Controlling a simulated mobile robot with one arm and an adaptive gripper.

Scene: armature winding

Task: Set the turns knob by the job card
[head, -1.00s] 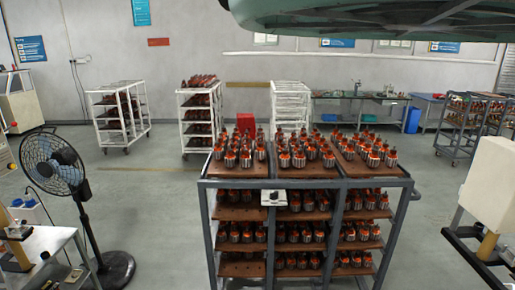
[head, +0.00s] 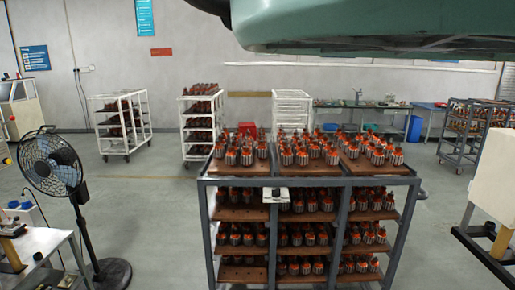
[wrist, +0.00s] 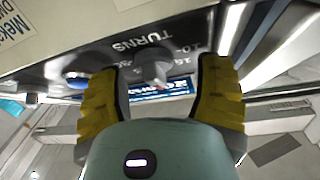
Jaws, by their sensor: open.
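In the wrist view the grey turns knob (wrist: 152,70) sits on a dark panel (wrist: 55,72), beside the upside-down word TURNS and some scale numbers. My gripper (wrist: 158,72) is open. Its two yellow fingers stand apart on either side of the knob, with a gap showing on each side. The knob's pointer and exact setting cannot be read. A blue strip with white print (wrist: 165,92) shows behind the knob, partly hidden by my gripper. I cannot identify the job card in either view.
A blue button (wrist: 76,76) is on the panel by the left finger. In the head view a cart of armatures (head: 212,187) stands in front. A black fan (head: 55,165) is at left. White racks (head: 122,100) stand behind. Open floor lies between them.

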